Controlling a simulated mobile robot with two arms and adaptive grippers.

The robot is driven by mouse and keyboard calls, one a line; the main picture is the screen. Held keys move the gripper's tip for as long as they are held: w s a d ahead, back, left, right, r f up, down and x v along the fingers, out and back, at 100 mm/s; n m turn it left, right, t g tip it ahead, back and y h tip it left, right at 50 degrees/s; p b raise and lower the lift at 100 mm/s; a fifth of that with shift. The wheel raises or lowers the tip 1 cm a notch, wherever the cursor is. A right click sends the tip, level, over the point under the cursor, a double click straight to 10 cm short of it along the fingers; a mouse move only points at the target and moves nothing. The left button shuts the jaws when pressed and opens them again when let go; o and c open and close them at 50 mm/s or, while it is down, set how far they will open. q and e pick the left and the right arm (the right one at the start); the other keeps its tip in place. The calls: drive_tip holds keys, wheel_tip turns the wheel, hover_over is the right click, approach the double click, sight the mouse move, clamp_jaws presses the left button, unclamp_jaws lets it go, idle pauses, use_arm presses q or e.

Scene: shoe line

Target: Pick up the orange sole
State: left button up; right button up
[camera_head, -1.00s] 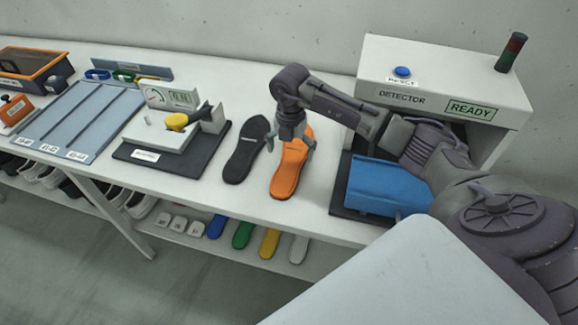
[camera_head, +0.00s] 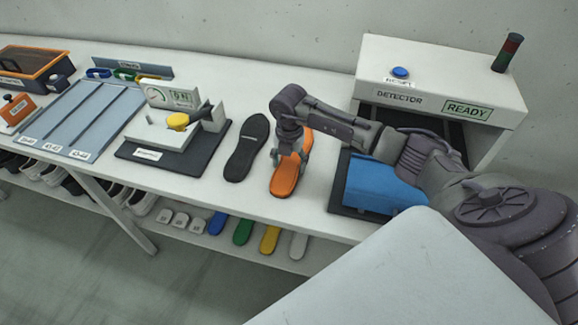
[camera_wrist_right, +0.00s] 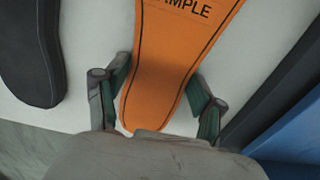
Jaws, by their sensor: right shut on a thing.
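The orange sole (camera_head: 286,178) lies on the white table, right of the black sole (camera_head: 247,147). My right gripper (camera_head: 289,157) comes down over the middle of the orange sole and is shut on it. In the right wrist view, my right gripper's fingers (camera_wrist_right: 158,105) stand at both sides of the orange sole (camera_wrist_right: 175,60), on which the letters "MPLE" can be read. Part of the orange sole's far half is hidden behind my gripper in the head view. The sole appears to rest flat on the table. My left gripper is not in view.
The detector (camera_head: 440,75) with a sign reading READY stands at the back right, with a blue tray-like piece (camera_head: 380,185) in front of it. A gauge fixture (camera_head: 165,135) stands left of the black sole. Several coloured soles (camera_head: 243,231) lie on the lower shelf.

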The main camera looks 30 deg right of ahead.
sight(289, 166)
drive_tip(key=shift+c, duration=0.4)
drive_tip(key=shift+r, duration=0.15)
drive_tip(key=shift+r, duration=0.25)
drive_tip(key=r, duration=0.1)
drive_tip(key=r+b, duration=0.1)
drive_tip(key=r, duration=0.1)
drive_tip(key=shift+s+a+r+b, duration=0.1)
drive_tip(key=shift+s+r+b, duration=0.15)
drive_tip(key=shift+r+b, duration=0.1)
drive_tip(key=s+a+r+b, duration=0.2)
drive_tip(key=s+a+r, duration=0.3)
drive_tip(key=s, duration=0.4)
drive_tip(key=shift+s+a+r, duration=0.3)
drive_tip(key=shift+r, duration=0.55)
